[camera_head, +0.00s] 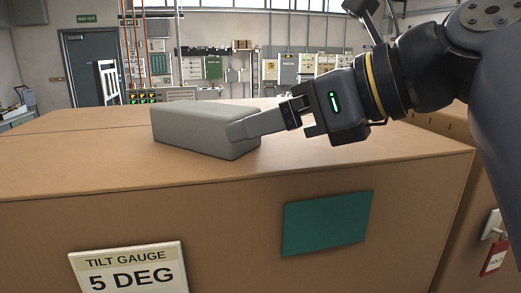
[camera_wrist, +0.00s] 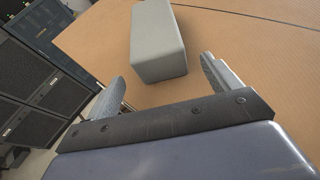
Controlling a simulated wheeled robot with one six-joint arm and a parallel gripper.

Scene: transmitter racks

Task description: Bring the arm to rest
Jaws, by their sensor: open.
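My gripper (camera_head: 243,130) reaches in from the right in the head view, low over the top of a large brown box.
The brown box (camera_head: 60,180) carries a tilt gauge plate reading 5 DEG (camera_head: 130,270) and a teal panel (camera_head: 327,222) on its front. A red tag (camera_head: 494,257) hangs at the right. Dark racks (camera_wrist: 40,85) stand at the left in the wrist view. The box top left of the block is clear.

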